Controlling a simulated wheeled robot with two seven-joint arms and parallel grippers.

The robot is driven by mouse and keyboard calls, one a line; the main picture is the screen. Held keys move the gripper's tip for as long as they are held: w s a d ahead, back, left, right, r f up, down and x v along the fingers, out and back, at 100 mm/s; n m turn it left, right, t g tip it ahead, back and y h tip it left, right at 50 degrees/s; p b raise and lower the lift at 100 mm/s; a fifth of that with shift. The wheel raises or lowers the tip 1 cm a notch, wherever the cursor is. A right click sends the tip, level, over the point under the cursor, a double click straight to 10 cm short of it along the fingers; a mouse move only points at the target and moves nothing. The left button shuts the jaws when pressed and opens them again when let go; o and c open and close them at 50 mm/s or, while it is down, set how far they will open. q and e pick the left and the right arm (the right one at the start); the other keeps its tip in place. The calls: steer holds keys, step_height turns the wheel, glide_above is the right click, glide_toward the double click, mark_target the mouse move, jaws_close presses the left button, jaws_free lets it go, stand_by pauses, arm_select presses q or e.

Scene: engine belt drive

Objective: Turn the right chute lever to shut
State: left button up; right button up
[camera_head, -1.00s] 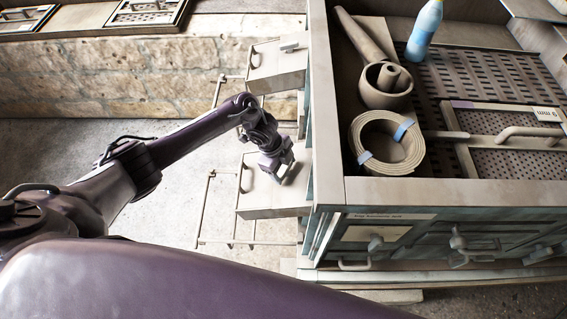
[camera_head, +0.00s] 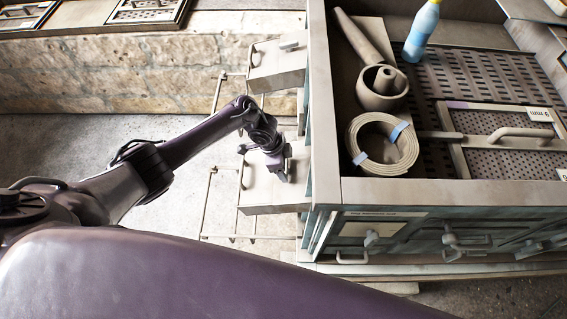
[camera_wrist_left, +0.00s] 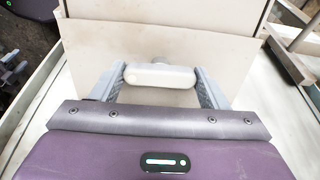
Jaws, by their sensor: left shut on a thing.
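Two pale chute boxes stick out from the left side of the cabinet. The nearer chute box (camera_head: 262,190) has a lever on its face, mostly hidden by my left gripper (camera_head: 284,172) in the head view. In the left wrist view that lever (camera_wrist_left: 160,76) is a pale rounded bar, lying crosswise in the picture. The fingers of my left gripper (camera_wrist_left: 160,88) stand at its two ends and are shut on it. The farther chute box (camera_head: 275,68) carries a similar grey lever (camera_head: 289,46), clear of my arm. My right gripper is not in view.
Thin rail frames (camera_head: 206,205) stand beside the chute boxes. The cabinet top holds a rolled belt (camera_head: 382,144), a pale cone-shaped part (camera_head: 360,38) and a blue bottle (camera_head: 422,32). A stone wall (camera_head: 110,80) lies behind; the floor at left is clear.

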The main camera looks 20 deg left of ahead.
arm_select(q)
steer(key=o, duration=1)
steer(key=v, duration=0.8)
steer(key=shift+f, duration=0.1)
